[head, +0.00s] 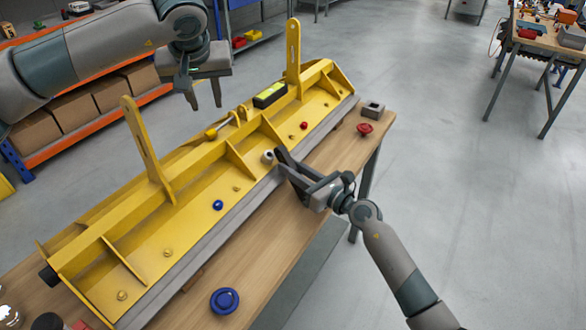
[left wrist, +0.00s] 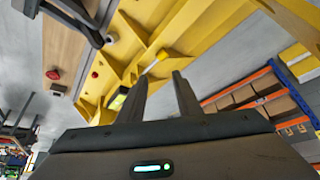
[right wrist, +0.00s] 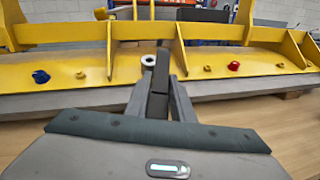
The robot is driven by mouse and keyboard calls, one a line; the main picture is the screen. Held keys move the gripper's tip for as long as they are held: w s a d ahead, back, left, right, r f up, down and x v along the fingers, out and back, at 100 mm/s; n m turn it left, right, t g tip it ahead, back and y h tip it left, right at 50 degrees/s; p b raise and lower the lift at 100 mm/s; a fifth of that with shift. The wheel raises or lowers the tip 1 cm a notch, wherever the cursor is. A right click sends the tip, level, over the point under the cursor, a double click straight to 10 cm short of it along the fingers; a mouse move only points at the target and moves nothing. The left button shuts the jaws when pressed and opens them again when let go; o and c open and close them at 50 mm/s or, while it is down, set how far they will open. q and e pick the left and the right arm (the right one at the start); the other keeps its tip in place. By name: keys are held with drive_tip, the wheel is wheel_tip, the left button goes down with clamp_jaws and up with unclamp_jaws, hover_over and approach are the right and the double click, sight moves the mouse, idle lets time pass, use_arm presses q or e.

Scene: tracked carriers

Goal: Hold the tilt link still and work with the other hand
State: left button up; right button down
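A dark grey bar (right wrist: 158,85), which may be the tilt link, stands between the fingers of my right gripper (right wrist: 160,100). The fingers close in on both its sides. In the head view my right gripper (head: 292,178) is at the front edge of the yellow beam frame (head: 190,215), beside a pale ring (head: 267,156). My left gripper (head: 205,103) is open and empty above the frame's back side, near a yellow-ended rod (head: 222,126). The rod also shows in the left wrist view (left wrist: 154,63), beyond the open fingers. A black box with a green-yellow top (head: 270,95) sits on the frame.
The frame lies on a wooden workbench (head: 265,240). Two upright yellow plates (head: 147,145) rise from it. A blue disc (head: 225,301), a red knob (head: 365,128) and a grey block (head: 373,109) are on the bench.

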use_arm(q)
drive_tip(key=shift+o, duration=1.4)
drive_tip(key=n+g+h, duration=0.4)
drive_tip(key=n+h, duration=0.2)
drive_tip(key=n, duration=1.9)
approach(222, 126)
drive_tip(key=a+r, duration=0.1)
drive_tip(key=s+a+r, duration=0.1)
drive_tip(key=a, duration=0.1)
drive_tip(key=s+a+r, duration=0.1)
drive_tip(key=shift+s+a+r, duration=0.1)
drive_tip(key=shift+a, duration=0.1)
drive_tip(key=shift+s+x, duration=0.2)
drive_tip(key=shift+x, duration=5.8)
